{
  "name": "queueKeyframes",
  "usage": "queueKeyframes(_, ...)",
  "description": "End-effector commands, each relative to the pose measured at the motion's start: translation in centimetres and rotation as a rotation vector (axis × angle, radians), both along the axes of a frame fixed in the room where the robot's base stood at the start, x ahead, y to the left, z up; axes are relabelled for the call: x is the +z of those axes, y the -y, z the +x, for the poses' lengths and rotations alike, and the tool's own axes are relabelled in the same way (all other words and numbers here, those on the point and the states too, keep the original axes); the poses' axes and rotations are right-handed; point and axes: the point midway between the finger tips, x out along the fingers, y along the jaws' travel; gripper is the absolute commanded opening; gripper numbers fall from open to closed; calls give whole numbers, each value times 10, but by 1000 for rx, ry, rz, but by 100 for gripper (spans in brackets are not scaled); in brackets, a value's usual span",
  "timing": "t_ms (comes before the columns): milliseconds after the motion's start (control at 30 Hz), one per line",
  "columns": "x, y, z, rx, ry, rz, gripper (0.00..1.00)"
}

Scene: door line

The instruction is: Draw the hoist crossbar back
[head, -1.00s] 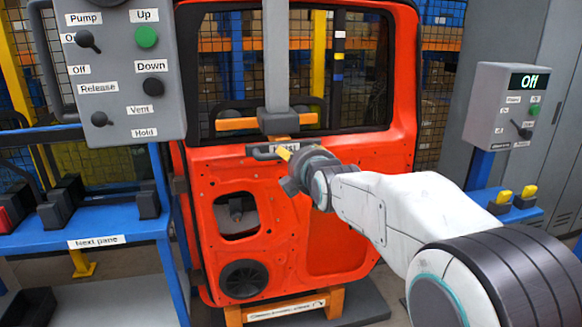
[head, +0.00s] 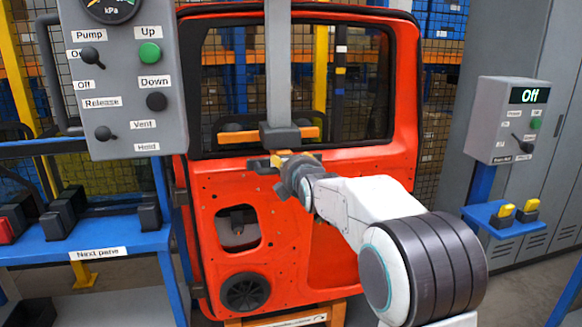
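The hoist crossbar is an orange bar (head: 232,137) with a dark block (head: 279,136) at its middle, at the foot of a grey upright post (head: 278,70). It lies across the lower window area of the red door (head: 347,170). A dark handle (head: 258,164) sits just below the block. My gripper (head: 281,163) reaches in from the right at the handle's right end and covers part of it. Its fingers are small and overlap the handle, so I cannot tell whether they are open, shut or touching it.
A grey control panel (head: 125,125) with a gauge hangs at the left, close to the door. A blue stand (head: 130,240) is below it. At the right stands a box (head: 512,120) reading "Off", above a blue shelf (head: 500,215) with yellow-topped pieces.

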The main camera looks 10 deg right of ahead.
Motion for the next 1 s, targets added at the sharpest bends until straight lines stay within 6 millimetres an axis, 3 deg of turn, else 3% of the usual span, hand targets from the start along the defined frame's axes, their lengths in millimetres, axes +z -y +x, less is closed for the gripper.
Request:
queueKeyframes(200,0,0,0,0,0,0,58)
queueKeyframes(833,0,0,0,0,0,0,1)
queueKeyframes(1000,0,0,0,0,0,0,0)
